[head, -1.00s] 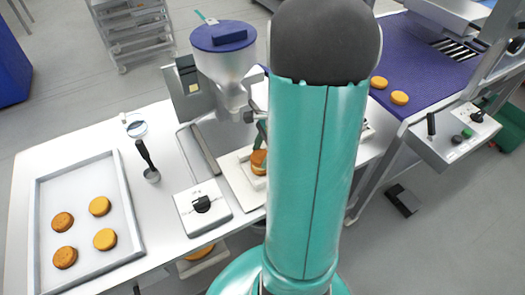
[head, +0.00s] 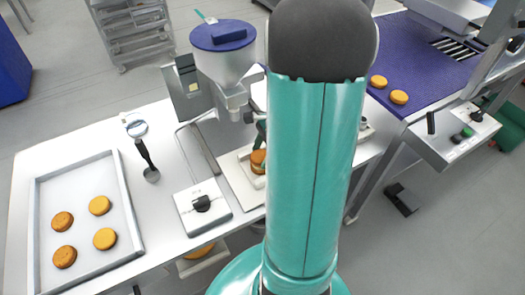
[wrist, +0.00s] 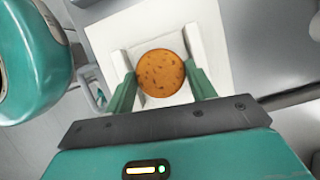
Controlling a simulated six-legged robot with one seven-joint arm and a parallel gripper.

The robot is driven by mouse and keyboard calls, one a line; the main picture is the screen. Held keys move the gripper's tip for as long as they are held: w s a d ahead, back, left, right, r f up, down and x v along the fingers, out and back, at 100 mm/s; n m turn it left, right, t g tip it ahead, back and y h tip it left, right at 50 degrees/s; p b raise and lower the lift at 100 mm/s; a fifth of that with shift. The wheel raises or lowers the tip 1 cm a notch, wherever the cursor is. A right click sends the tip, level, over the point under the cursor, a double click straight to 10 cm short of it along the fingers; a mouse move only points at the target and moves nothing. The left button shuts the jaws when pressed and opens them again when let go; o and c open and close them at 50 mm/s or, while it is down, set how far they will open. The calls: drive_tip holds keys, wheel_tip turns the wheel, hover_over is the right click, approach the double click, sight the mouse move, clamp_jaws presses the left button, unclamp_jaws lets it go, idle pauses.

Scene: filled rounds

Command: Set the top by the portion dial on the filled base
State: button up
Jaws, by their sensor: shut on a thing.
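My gripper (wrist: 160,88) is shut on a brown speckled round, the top (wrist: 160,73), with one green finger at each side. In the wrist view the top sits over a white square plate (wrist: 205,35). In the head view a thick round (head: 258,157) shows there beside my arm, with part of a green finger; it looks layered. The filled base cannot be told apart under the top, and I cannot tell whether they touch. The portion dial (head: 203,204) is a black knob on a white box, left of and nearer than the plate.
A steel hopper (head: 225,65) with a blue lid stands behind the plate. A tray (head: 132,215) with several rounds lies at the left, and a scoop (head: 147,160) beside it. Two rounds lie on the blue conveyor (head: 435,80) at right. My arm hides the table's middle right.

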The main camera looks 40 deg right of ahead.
drive_tip(key=shift+f, duration=0.6)
idle(0.4)
drive_tip(key=o, duration=1.2)
drive_tip(key=shift+r, duration=3.55)
drive_tip(key=s+a+r+n+t+h, duration=0.2)
drive_tip(key=a+r+n, duration=0.5)
drive_tip(key=a+n, duration=0.4)
drive_tip(key=s+a+r+n+t+h, duration=0.2)
drive_tip(key=a+r+n, duration=0.6)
drive_tip(key=a+n, duration=0.3)
drive_tip(key=shift+s+a+r, duration=0.2)
drive_tip(key=shift+a+r, duration=0.05)
drive_tip(key=shift+a, duration=0.55)
